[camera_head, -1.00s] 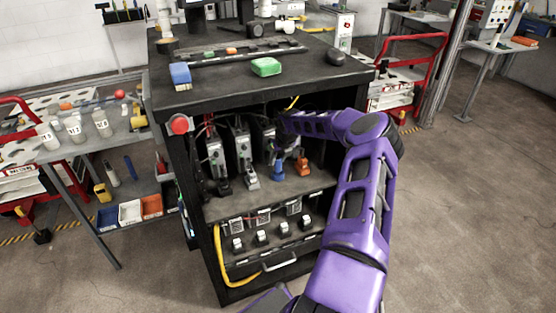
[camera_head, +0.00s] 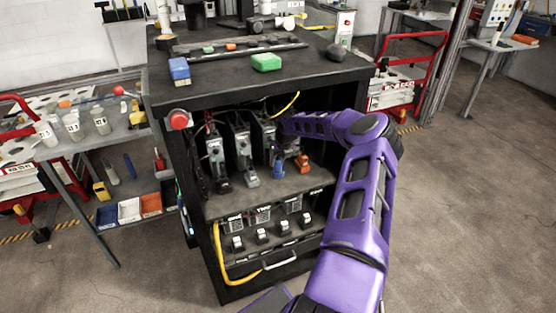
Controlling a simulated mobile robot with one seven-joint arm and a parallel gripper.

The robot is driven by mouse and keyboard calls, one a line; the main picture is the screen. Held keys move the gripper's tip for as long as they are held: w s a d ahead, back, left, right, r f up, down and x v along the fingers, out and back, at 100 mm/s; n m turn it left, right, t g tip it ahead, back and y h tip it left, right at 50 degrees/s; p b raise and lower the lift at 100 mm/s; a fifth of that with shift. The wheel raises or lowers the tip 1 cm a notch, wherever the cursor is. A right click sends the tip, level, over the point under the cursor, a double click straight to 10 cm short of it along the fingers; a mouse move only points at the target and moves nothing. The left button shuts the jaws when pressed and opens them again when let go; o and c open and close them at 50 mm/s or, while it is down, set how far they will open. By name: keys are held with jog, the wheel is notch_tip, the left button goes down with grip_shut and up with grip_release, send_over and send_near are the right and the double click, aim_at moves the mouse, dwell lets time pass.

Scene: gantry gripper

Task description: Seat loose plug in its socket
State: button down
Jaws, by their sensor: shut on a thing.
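My purple arm reaches into the open black cabinet (camera_head: 212,265). My gripper (camera_head: 279,153) is small and dark there, shut on what looks like the blue plug (camera_head: 278,169). The blue plug is at the front of the upper shelf, directly below the gripper. A black plug (camera_head: 223,185) and a grey plug (camera_head: 252,179) are to its left, and an orange plug (camera_head: 303,163) is to its right. Upright grey modules (camera_head: 241,148) stand behind them. The sockets and any gap at the blue plug are too small to make out.
A lower drawer (camera_head: 270,251) holds several white-and-black parts. A yellow cable (camera_head: 221,255) hangs at the left, and a red button (camera_head: 179,120) is on the left post. The cabinet top and my arm close in the space above and right of the gripper.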

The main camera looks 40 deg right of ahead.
aim_at(279, 160)
jog(key=shift+f+b, duration=0.5)
jog(key=shift+f, duration=0.25)
jog(key=shift+c, duration=2)
grip_release()
jog(key=shift+r, duration=0.1)
jog(key=v, duration=0.7)
jog(key=shift+s+r+p, duration=0.1)
jog(key=shift+r+p, duration=0.1)
jog(key=shift+p, duration=0.2)
